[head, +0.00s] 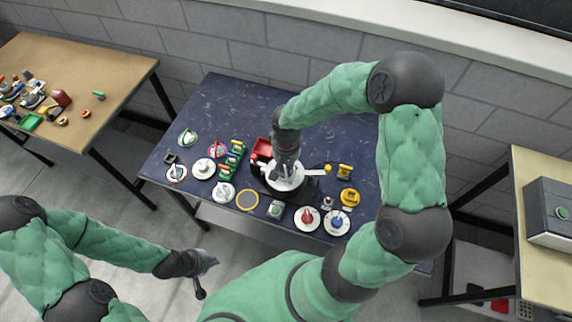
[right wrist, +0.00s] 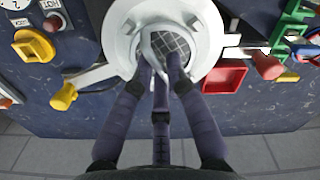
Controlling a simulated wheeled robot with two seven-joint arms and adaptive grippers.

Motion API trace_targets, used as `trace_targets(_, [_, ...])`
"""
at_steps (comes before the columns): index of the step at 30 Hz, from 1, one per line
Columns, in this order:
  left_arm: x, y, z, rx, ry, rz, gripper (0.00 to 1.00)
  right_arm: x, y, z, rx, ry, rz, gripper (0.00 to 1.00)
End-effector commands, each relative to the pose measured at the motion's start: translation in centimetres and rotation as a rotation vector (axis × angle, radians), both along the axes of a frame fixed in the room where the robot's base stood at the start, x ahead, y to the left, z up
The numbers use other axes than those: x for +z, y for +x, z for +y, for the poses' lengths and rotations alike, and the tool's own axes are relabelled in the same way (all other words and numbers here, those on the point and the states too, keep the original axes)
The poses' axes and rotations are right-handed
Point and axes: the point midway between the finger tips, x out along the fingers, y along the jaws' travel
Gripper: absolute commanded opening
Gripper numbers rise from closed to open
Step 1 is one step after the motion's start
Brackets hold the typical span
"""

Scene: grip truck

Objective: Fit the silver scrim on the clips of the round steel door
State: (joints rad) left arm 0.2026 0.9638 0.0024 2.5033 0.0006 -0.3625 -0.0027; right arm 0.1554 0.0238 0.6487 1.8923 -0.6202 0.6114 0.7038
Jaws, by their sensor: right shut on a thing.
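The round steel door (right wrist: 119,40) is a pale round piece with a raised ring, on the dark blue table; it also shows in the head view (head: 285,184). A disc with a grid (right wrist: 168,44), seemingly the silver scrim, is in the middle of its ring. My right gripper (right wrist: 162,66) points down over the ring, shut at the disc, with its fingers covering the near part. I cannot tell whether the disc rests on the clips; they are not clear. My left gripper (head: 205,262) hangs in front of the table, away from everything; its finger opening is unclear.
A yellow-rimmed disc (head: 247,199) and several pale round dishes, such as one with a red piece (head: 307,218), lie around the door. The table's (head: 228,100) back left is clear.

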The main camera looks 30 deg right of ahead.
Motion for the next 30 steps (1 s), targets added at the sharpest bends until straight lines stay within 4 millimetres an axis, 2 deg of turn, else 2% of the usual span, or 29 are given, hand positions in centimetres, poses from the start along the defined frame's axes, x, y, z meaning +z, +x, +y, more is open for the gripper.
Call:
trace_targets(19, [-0.6, 0.0, 0.0, 0.0, 0.0, 0.0, 0.0, -0.45, 0.01, 0.0, 0.0, 0.0, 0.0, 0.0])
trace_targets(20, [-0.55, 0.0, 0.0, 0.0, 0.0, 0.0, 0.0, -0.41, 0.01, 0.0, 0.0, 0.0, 0.0, 0.24])
trace_targets(22, [-0.53, 0.0, 0.0, 0.0, 0.0, 0.0, 0.0, -0.39, 0.01, 0.0, 0.0, 0.0, 0.0, 0.43])
trace_targets(29, [-0.53, 0.0, 0.0, 0.0, 0.0, 0.0, 0.0, -0.4, 0.0, 0.0, 0.0, 0.0, 0.0, 0.43])
trace_targets(30, [-0.53, 0.0, 0.0, 0.0, 0.0, 0.0, 0.0, -0.41, -0.01, 0.01, 0.0, 0.0, 0.0, 0.49])
